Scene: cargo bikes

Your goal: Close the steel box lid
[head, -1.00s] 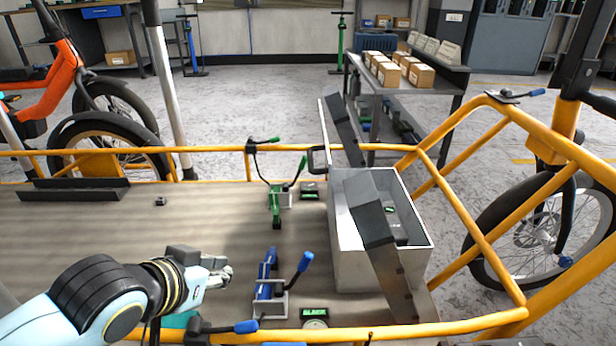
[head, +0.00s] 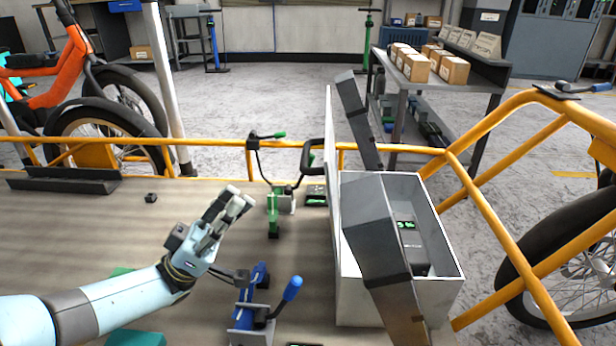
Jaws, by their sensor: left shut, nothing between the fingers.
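The steel box (head: 385,302) stands right of centre on the cargo bed, open at the top. Its lid (head: 330,135) stands upright along the left side, seen almost edge-on, with a black handle (head: 312,155) on its left face. A dark device with a green display (head: 408,238) lies inside the box. My left gripper (head: 235,205) is shut and empty over the bed, left of the box and lid and apart from both. My right gripper is not in view.
A green clamp (head: 273,215) and a blue clamp (head: 245,310) stand on the bed between my left gripper and the box. Dark angled bars (head: 372,225) rise at the box's front and back.

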